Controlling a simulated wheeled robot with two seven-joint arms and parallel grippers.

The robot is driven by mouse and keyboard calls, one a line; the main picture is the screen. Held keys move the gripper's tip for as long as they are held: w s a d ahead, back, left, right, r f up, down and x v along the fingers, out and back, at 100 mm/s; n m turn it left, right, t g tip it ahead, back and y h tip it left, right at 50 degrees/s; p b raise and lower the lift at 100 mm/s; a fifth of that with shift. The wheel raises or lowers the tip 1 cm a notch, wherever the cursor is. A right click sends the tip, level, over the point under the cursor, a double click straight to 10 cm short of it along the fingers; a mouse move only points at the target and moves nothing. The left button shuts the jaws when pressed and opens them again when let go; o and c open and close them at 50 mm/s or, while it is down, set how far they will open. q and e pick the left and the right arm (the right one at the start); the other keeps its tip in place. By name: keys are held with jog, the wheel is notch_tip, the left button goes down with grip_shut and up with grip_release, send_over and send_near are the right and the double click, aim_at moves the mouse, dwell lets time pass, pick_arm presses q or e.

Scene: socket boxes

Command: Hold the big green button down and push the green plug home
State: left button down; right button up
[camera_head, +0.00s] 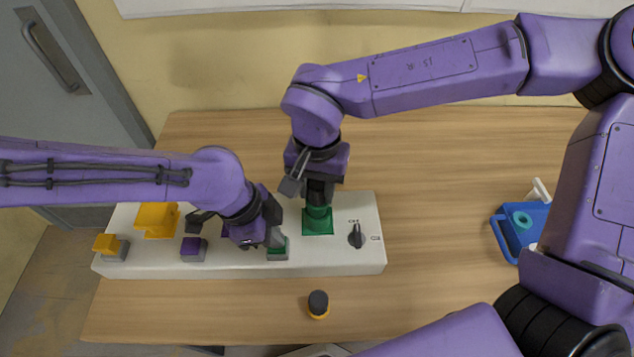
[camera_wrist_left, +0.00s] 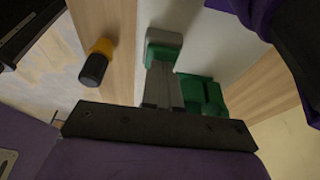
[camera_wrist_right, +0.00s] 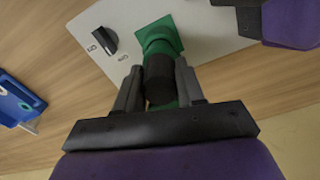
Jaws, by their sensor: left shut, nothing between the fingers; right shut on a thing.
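The green button (camera_head: 281,247) sits on a grey base at the front of the white panel (camera_head: 335,262); it also shows in the left wrist view (camera_wrist_left: 164,36). My left gripper (camera_head: 275,238) is shut and empty, its fingertips at the button and partly covering it. Whether the button is pressed down I cannot tell. The green plug, with a black body (camera_wrist_right: 159,80), stands upright at the green socket (camera_head: 325,228). My right gripper (camera_head: 318,190) is shut on the plug from above. How deep the plug sits is hidden by the fingers.
A yellow socket (camera_head: 157,218), a yellow button (camera_head: 106,243) and a purple button (camera_head: 193,248) are left on the panel. A black knob (camera_head: 356,237) is at right. A black-and-yellow cylinder (camera_head: 318,304) stands in front. A blue tray (camera_head: 507,238) is at far right.

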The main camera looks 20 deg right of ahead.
pick_arm(q)
jog(key=shift+s+f, duration=0.1)
pick_arm(e)
jog(key=shift+f, duration=0.9)
jog(key=o, duration=1.6)
jog(key=shift+r, duration=3.5)
pick_arm(q)
notch_tip(320, 180, up, 7)
jog(key=p, duration=0.8)
pick_arm(e)
notch_tip(320, 180, up, 8)
jog(key=shift+r, duration=0.1)
